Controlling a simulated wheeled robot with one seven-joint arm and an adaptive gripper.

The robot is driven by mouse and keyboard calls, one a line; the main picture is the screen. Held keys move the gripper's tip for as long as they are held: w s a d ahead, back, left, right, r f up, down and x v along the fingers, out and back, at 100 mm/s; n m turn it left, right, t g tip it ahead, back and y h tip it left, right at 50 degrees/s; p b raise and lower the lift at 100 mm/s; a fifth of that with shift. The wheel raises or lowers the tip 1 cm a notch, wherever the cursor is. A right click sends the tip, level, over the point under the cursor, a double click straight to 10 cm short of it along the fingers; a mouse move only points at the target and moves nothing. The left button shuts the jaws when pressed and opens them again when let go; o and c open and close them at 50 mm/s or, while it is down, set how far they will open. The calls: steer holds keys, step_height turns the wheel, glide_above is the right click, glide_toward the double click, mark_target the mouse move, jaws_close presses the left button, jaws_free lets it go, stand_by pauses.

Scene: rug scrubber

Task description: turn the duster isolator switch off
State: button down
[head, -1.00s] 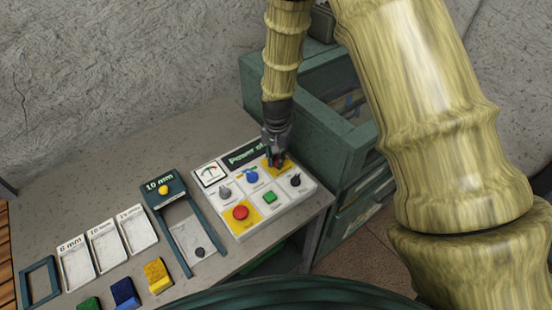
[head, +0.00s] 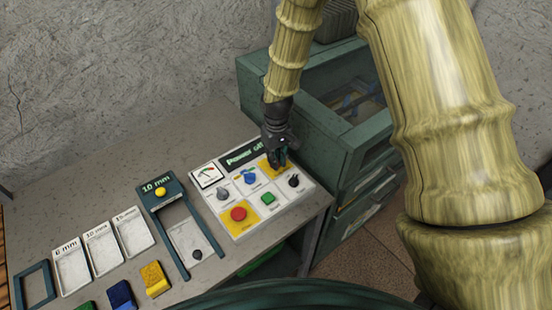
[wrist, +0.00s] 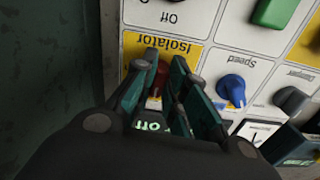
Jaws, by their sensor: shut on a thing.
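The isolator switch (wrist: 160,82) has a red handle on a yellow panel labelled "Isolator" in the wrist view, where the panel appears upside down. My gripper (wrist: 163,75) has its two green-grey fingers on either side of the handle and is shut on it. In the head view my gripper (head: 277,162) points down at the yellow isolator square near the panel's top right, and its fingers hide the handle. The dark display (head: 244,154) beside it reads "Power off". The handle's exact angle is hard to tell.
The white control panel (head: 226,199) also carries a red button (head: 238,214), a green button (head: 268,198), a blue knob (head: 250,178) and dark knobs close to my gripper. A green cabinet (head: 300,110) stands right behind the panel. Trays and coloured blocks lie to the left.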

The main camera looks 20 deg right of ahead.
steer(key=shift+d+n, duration=0.1)
steer(key=shift+n, duration=0.4)
steer(key=c, duration=1.4)
jaws_free()
steer(key=shift+c, duration=0.2)
step_height(320, 180, up, 12)
